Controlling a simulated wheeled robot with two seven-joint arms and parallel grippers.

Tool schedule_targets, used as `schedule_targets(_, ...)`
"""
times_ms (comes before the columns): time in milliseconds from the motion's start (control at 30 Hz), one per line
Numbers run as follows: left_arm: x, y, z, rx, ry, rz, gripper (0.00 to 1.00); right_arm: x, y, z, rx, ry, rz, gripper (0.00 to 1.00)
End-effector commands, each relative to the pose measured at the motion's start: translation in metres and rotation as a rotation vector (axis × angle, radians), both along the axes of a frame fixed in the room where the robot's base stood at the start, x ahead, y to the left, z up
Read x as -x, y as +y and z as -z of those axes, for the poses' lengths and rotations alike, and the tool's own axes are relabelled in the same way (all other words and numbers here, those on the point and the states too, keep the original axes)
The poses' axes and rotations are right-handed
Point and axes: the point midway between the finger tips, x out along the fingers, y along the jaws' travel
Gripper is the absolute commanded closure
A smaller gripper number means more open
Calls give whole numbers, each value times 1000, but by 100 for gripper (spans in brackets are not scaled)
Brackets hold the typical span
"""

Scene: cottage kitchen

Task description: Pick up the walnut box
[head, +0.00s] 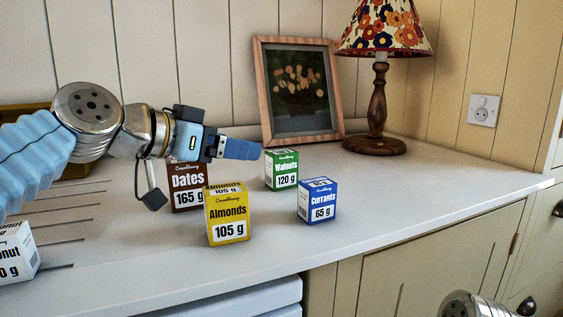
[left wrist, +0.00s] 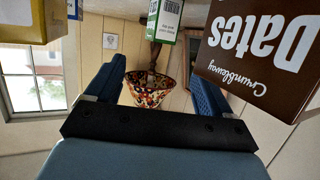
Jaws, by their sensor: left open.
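The walnut box (head: 282,169) is a small green and white carton marked "Walnuts 120 g". It stands upright on the worktop, behind and left of the blue currants box. In the left wrist view a green and white box (left wrist: 163,20), seen upside down, shows at the top edge, partly cut off; it lies ahead, between the lines of the two fingers. My left gripper (head: 240,149) is open, its blue fingers level with the walnut box's top and just left of it, apart from it. The fingers (left wrist: 155,75) hold nothing between them. My right gripper is not in view.
A brown dates box (head: 187,198) stands partly behind a yellow almonds box (head: 228,218); the blue currants box (head: 317,201) is right of these. A white box (head: 18,252) is at far left. A framed picture (head: 265,100) and lamp (head: 378,105) stand behind. The worktop's right side is clear.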

Motion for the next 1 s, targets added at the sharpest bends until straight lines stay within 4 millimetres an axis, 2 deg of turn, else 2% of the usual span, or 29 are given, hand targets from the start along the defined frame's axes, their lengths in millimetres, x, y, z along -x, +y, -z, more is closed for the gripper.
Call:
schedule_targets(33,-8,-8,-3,1,5,5,18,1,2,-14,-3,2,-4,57)
schedule_targets(167,-25,-26,4,1,5,6,18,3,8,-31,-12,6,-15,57)
schedule_targets(400,-41,-42,15,1,1,3,18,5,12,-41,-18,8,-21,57)
schedule_targets(600,-61,-64,22,2,2,8,18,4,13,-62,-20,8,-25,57)
schedule_targets(800,-75,-77,31,1,0,3,18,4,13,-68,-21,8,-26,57)
schedule_targets(1000,-76,-76,33,0,-1,1,18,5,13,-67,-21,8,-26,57)
